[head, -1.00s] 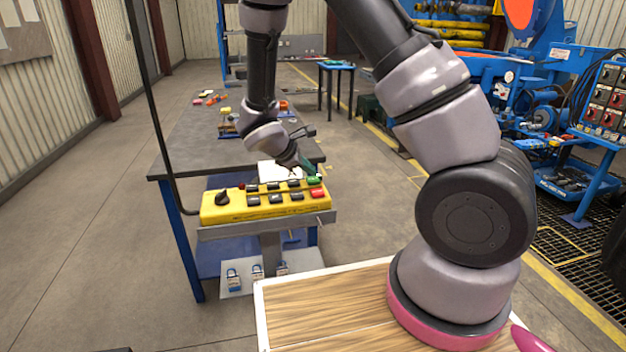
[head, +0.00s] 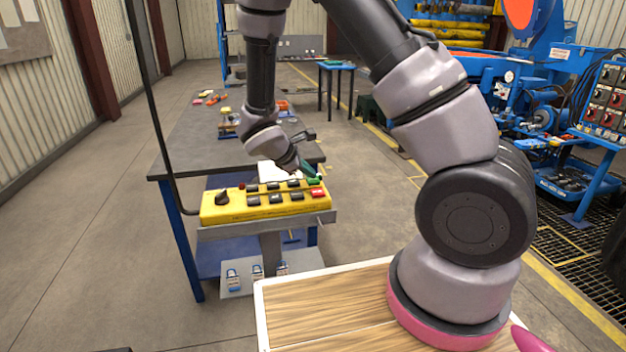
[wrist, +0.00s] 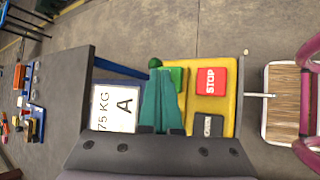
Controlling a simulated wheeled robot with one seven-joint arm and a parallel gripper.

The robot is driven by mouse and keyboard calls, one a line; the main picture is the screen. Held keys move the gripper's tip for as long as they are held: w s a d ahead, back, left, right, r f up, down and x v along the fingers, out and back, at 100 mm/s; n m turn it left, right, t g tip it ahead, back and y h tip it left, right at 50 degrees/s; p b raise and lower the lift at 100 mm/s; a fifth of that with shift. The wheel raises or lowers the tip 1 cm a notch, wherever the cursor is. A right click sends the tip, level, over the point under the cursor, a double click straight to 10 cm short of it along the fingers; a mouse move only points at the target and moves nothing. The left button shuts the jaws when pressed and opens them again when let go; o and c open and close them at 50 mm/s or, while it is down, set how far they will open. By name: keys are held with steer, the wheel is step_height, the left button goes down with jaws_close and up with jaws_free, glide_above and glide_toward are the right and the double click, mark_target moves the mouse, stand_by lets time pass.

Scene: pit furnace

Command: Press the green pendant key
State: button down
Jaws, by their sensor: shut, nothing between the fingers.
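The yellow pendant (head: 218,211) lies on a grey bracket at the near end of the workbench in the head view. Its green key (head: 314,182) is at the far right corner, beside a red key (head: 318,193). In the wrist view the green key (wrist: 181,76) shows in part beside the red STOP key (wrist: 211,81); my fingers cover the rest. My gripper (head: 315,175) is shut and empty, with its green fingertips (wrist: 155,64) right at the green key's edge. I cannot tell whether they touch it.
Several dark keys and a black knob (head: 222,198) sit on the same pendant.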

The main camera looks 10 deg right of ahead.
mark_target(309, 181)
steer(key=shift+f, duration=0.15)
stand_by(0.4)
steer(key=shift+r, duration=0.9)
steer(key=shift+r, duration=0.1)
steer(key=shift+r, duration=2.4)
